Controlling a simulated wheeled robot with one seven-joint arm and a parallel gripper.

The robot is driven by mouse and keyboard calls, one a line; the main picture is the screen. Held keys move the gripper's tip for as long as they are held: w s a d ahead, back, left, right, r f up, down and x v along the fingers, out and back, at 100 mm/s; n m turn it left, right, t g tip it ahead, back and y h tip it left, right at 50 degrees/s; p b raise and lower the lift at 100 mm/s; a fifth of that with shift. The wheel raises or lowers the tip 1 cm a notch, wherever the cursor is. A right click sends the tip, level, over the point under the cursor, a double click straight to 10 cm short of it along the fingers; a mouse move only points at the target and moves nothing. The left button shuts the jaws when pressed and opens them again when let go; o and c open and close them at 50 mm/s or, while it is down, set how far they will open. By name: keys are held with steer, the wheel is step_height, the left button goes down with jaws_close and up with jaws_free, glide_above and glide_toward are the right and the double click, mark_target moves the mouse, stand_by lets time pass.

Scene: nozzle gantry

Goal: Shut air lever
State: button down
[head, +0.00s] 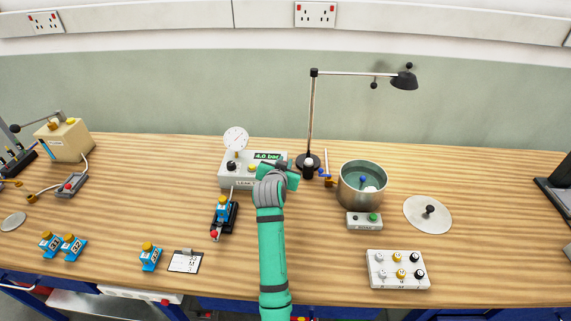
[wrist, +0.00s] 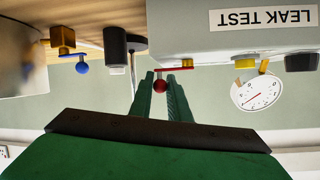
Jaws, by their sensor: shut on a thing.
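The leak test box (head: 237,183) stands at the middle of the bench, with a round gauge (head: 235,138) and a display reading about 4.0 bar. In the wrist view the box (wrist: 185,30) shows upside down, with a brass fitting (wrist: 160,65) bearing a thin red lever. The lever ends in a red ball knob (wrist: 160,86). My gripper (wrist: 161,80) has its green fingers on either side of this knob and is shut on it. In the head view my gripper (head: 285,178) covers the box's right end and hides the lever.
A steel pot (head: 361,192) of water stands right of my gripper, with a blue-knobbed valve (wrist: 82,67) beside it. A lamp (head: 311,110) rises behind. A blue nozzle in a black fixture (head: 222,216) stands left of my arm. Bench space between the box and front edge is partly clear.

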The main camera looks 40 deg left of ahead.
steer(key=c, duration=1.7)
jaws_free()
steer(key=shift+w+f, duration=0.1)
steer(key=shift+o, duration=0.2)
steer(key=shift+s, duration=0.2)
steer(key=v, duration=1)
steer(key=shift+s, duration=0.3)
steer(key=shift+w+d, duration=0.1)
steer(key=shift+d, duration=0.05)
steer(key=shift+r, duration=0.25)
